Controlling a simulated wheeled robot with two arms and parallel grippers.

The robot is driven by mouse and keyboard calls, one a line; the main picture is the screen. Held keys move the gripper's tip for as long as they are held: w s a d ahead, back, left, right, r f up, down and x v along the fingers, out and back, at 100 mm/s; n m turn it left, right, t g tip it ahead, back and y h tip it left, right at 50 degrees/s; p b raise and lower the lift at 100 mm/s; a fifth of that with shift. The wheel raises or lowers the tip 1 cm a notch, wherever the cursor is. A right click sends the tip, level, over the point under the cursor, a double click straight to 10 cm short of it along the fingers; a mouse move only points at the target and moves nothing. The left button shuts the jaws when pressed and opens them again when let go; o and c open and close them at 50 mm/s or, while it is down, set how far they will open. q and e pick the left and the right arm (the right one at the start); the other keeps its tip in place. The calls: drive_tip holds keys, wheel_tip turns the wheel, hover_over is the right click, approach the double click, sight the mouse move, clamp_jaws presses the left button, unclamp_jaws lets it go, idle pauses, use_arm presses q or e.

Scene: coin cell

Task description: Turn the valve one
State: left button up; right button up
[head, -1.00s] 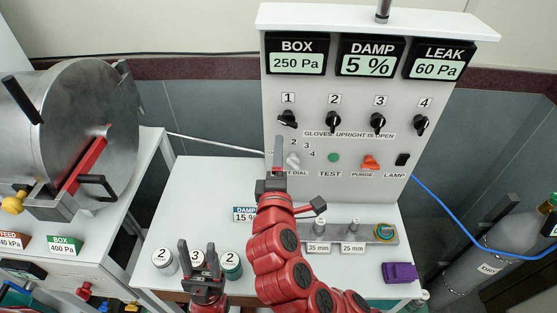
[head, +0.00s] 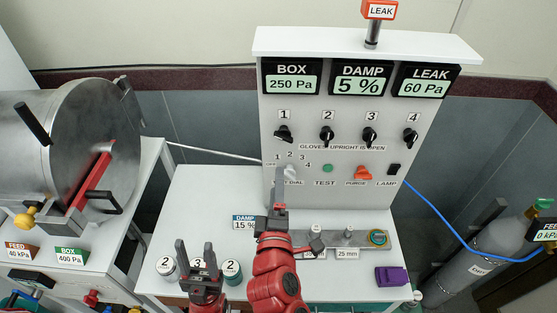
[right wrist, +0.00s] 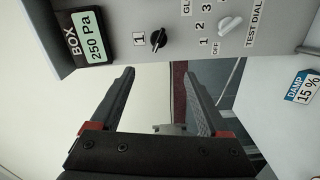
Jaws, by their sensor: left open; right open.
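Valve one is a black knob (head: 284,134) under the label 1, leftmost of the row on the grey panel (head: 390,108). Its handle looks tilted in the head view, but its exact angle is unclear. In the right wrist view the valve (right wrist: 158,40) is just beyond the fingertips, apart from them. My right gripper (head: 279,187) is below the valve in the head view; in its own wrist view the fingers (right wrist: 155,72) are open and empty. My left gripper (head: 195,252) is open and low, in front of the white table's jars.
More black knobs (head: 327,136) sit to the right, with the test dial (head: 290,174) below valve one. A damp 15 % tag (head: 244,222), jars (head: 232,271) and a purple block (head: 391,276) are on the table. A steel cylinder (head: 100,150) stands left.

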drive_tip(key=m, duration=0.3)
drive_tip(key=b, duration=1.2)
approach(282, 138)
drive_tip(key=w+f, duration=0.1)
drive_tip(key=w, duration=0.2)
drive_tip(key=shift+w+d+r+m+p, duration=0.1)
drive_tip(key=shift+w+r+m+p, duration=0.5)
drive_tip(key=shift+p, duration=0.65)
drive_tip(key=w+p, duration=0.1)
drive_tip(key=w, duration=0.4)
drive_tip(key=shift+w+f+p, duration=0.2)
drive_tip(key=shift+w+p, duration=0.15)
drive_tip(key=shift+p, duration=0.05)
drive_tip(key=shift+w+f+n, duration=0.15)
drive_tip(key=shift+w+n, duration=0.15)
drive_tip(key=shift+w, duration=0.35)
drive_tip(key=shift+c, duration=0.2)
clamp_jaws()
